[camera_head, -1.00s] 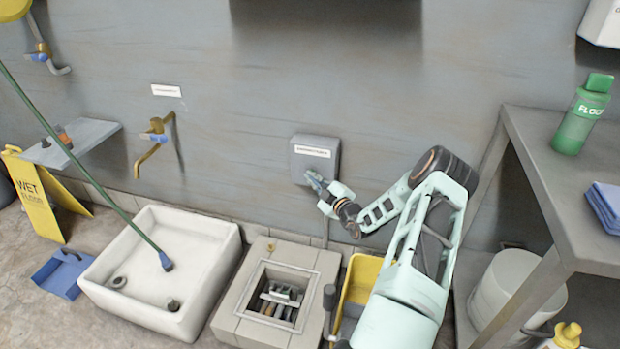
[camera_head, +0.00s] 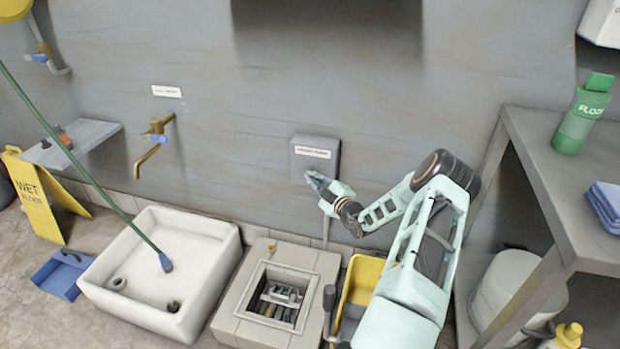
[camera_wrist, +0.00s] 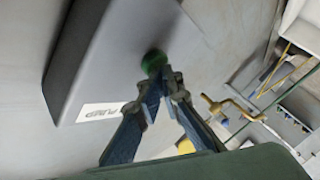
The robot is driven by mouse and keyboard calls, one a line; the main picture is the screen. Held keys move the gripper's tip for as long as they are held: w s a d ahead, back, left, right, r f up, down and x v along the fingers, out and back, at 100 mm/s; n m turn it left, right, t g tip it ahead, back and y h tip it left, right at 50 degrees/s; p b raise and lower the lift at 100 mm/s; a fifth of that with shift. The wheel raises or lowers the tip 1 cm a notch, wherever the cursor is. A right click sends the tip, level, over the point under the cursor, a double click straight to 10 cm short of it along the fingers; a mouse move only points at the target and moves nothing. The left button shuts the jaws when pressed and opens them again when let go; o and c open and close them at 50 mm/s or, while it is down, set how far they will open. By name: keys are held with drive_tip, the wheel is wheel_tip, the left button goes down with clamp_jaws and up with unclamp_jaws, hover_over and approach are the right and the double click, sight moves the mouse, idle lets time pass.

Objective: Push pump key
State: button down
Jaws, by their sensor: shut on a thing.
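The grey pump box (camera_head: 316,157) is fixed to the wall and bears a white label. In the wrist view the box (camera_wrist: 130,50) fills the upper left, and its label (camera_wrist: 100,112) reads "PUMP". A round green key (camera_wrist: 153,62) stands out from the box face. My gripper (camera_wrist: 163,84) has its fingertips brought together right at the green key, and it is shut on it. The tips hide the key's lower part. In the head view my gripper (camera_head: 312,178) is at the lower edge of the box, and the key is hidden there.
A white basin (camera_head: 205,235) stands to the left under a brass tap (camera_head: 155,145). A grey shelf (camera_head: 530,150) with a green bottle (camera_head: 582,122) stands right of my arm.

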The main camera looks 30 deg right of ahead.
drive_tip(key=shift+s+d, duration=0.15)
drive_tip(key=shift+d, duration=0.55)
drive_tip(key=shift+s, duration=0.1)
drive_tip(key=s+a+p, duration=0.3)
drive_tip(key=a+p, duration=0.1)
drive_tip(key=a, duration=0.1)
drive_tip(key=shift+s+f, duration=0.2)
drive_tip(key=shift+s, duration=0.15)
drive_tip(key=shift+a, duration=0.1)
